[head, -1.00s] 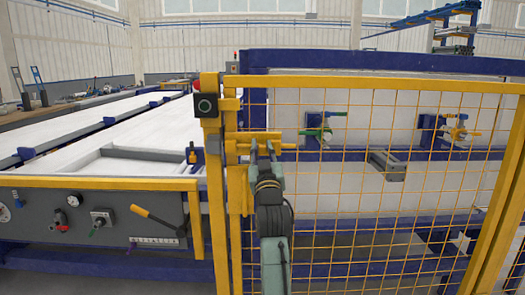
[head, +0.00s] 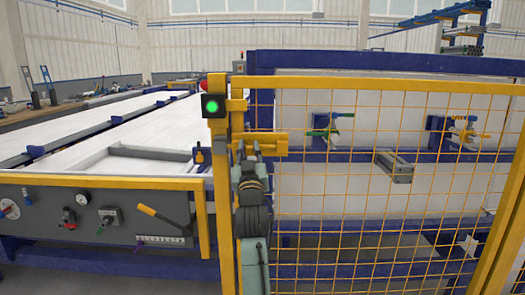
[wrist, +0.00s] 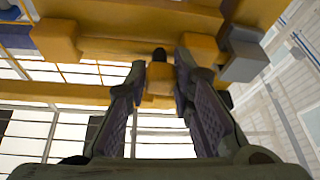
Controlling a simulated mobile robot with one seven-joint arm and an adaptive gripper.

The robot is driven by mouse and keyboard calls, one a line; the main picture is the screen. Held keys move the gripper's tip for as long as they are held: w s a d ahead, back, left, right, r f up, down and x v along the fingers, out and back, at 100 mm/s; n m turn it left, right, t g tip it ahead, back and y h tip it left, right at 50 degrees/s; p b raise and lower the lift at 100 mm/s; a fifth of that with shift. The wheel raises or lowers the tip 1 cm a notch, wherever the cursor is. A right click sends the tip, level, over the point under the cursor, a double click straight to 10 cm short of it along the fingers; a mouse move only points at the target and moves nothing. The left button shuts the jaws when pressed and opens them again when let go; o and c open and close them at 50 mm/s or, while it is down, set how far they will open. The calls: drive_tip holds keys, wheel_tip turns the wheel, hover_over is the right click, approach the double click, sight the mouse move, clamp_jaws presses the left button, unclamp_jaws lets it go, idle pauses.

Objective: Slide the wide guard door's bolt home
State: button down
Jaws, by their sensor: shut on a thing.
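The wide guard door (head: 360,83) is a yellow frame with yellow wire mesh, standing in line with the yellow post (head: 219,150) at its left. Its yellow bolt (head: 268,138) lies level across the door's left edge, near the post. My gripper (head: 242,148) is at the bolt's left part, close to the post. In the wrist view my gripper (wrist: 160,74) is shut on the bolt's handle, with a dark tip (wrist: 159,54) and a small yellow block between the fingers. The bolt's left end is partly hidden by my gripper.
A dark box with a lit green lamp (head: 212,105) sits on the post. Left of it is a grey control panel (head: 95,215) with knobs and a yellow-handled lever (head: 160,218). Behind the mesh are blue racks and a grey block (head: 395,167).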

drive_tip(key=shift+a, duration=0.3)
drive_tip(key=c, duration=1.4)
unclamp_jaws()
drive_tip(key=shift+o, duration=0.2)
drive_tip(key=shift+s+d+f, duration=0.1)
drive_tip(key=shift+s, duration=0.25)
drive_tip(key=a+v, duration=0.1)
drive_tip(key=v, duration=1)
drive_tip(key=shift+d, duration=0.5)
drive_tip(key=shift+s, duration=0.15)
